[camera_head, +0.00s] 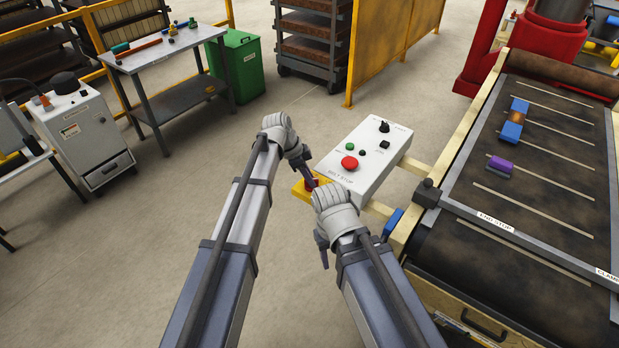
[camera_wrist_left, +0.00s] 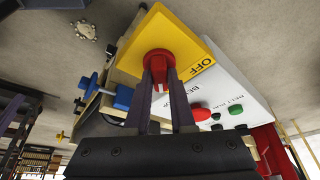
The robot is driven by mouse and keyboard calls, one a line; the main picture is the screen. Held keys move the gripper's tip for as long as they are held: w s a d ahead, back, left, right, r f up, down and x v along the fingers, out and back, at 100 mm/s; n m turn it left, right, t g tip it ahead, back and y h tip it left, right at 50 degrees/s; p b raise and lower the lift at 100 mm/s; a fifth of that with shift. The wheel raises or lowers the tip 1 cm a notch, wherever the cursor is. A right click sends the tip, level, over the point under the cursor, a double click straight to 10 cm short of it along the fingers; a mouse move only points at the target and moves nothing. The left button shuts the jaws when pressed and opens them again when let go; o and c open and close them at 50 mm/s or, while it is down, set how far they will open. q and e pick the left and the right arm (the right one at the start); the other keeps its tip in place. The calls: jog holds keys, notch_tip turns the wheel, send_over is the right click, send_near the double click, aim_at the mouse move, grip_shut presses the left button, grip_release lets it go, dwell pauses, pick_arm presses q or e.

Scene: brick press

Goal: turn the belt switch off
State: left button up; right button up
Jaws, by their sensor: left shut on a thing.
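The belt switch is a red knob (camera_head: 311,184) on a yellow plate (camera_head: 300,191) at the near end of the white control box (camera_head: 362,160). In the left wrist view the red knob (camera_wrist_left: 159,64) sits on the yellow plate (camera_wrist_left: 190,45), which carries the word OFF. My left gripper (camera_head: 308,178) is shut on the knob, with its fingers (camera_wrist_left: 159,75) on either side of it. The knob's exact turn is hard to tell. My right gripper (camera_head: 323,252) hangs beside my right wrist, near the box; its fingers are mostly hidden.
The box carries a red stop button (camera_head: 349,163), a green button and black controls. The conveyor belt (camera_head: 540,160) at right bears a blue and orange piece (camera_head: 515,120) and a purple piece (camera_head: 499,165). A blue part (camera_head: 392,222) sits near the belt frame.

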pick_arm(q)
grip_shut()
jog(key=n, duration=0.2)
jog(key=n+t, duration=0.1)
jog(key=shift+s+n+y, duration=0.2)
jog(key=shift+n+y, duration=0.1)
jog(key=shift+n, duration=0.1)
jog(key=n, duration=0.2)
jog(key=n+t+y, duration=0.1)
jog(key=n, duration=0.1)
jog(key=shift+d+n+t, duration=0.15)
jog(key=shift+n+t, duration=0.15)
jog(key=n+y, duration=0.1)
jog(key=n, duration=0.1)
jog(key=n+t+y, duration=0.1)
jog(key=n, duration=0.2)
jog(key=shift+d, duration=0.15)
jog(key=shift+n+y, duration=0.8)
jog(key=shift+n, duration=1.4)
jog(key=shift+s, duration=0.1)
